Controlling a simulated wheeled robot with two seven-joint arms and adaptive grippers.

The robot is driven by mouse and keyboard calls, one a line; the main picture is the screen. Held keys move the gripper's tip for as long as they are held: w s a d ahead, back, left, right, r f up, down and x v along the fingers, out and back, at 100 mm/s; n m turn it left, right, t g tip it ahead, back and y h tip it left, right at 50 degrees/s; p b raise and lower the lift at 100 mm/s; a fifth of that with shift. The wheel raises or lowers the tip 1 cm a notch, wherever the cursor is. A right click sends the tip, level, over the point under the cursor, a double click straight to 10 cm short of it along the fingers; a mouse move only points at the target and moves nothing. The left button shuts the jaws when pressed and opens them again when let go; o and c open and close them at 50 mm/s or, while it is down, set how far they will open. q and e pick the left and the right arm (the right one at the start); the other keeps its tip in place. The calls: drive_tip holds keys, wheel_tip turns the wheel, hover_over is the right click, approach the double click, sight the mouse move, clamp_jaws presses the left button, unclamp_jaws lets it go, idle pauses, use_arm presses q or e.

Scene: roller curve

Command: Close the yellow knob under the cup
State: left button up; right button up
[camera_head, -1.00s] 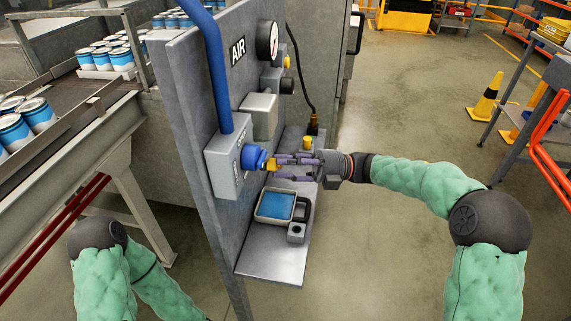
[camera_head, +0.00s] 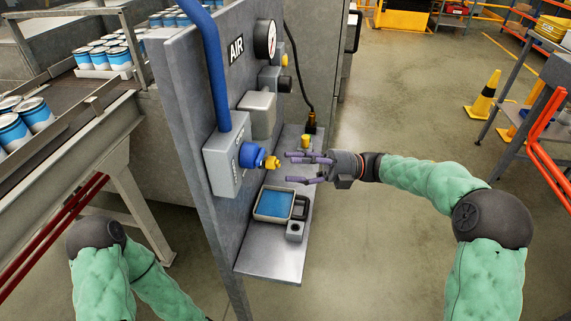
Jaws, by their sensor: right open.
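A yellow knob (camera_head: 271,162) sits on the end of a blue fitting (camera_head: 251,156) that sticks out of a grey box on the upright panel. My right gripper (camera_head: 289,166) is open just right of the knob, its purple fingers pointing left at it. A gap shows between fingertips and knob, and nothing is between the fingers. My left gripper is out of view; only part of that arm shows at lower left.
Another yellow knob (camera_head: 305,141) stands behind the gripper. A gauge (camera_head: 265,40) and a blue pipe (camera_head: 217,75) are on the panel. The bare shelf (camera_head: 272,262) lies in front of the cup. Open floor lies to the right.

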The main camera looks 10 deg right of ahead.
drive_tip(key=d+f, duration=0.1)
drive_tip(key=d, duration=0.7)
drive_tip(key=shift+d+f, duration=0.2)
drive_tip(key=shift+f, duration=0.15)
drive_tip(key=shift+w, duration=0.1)
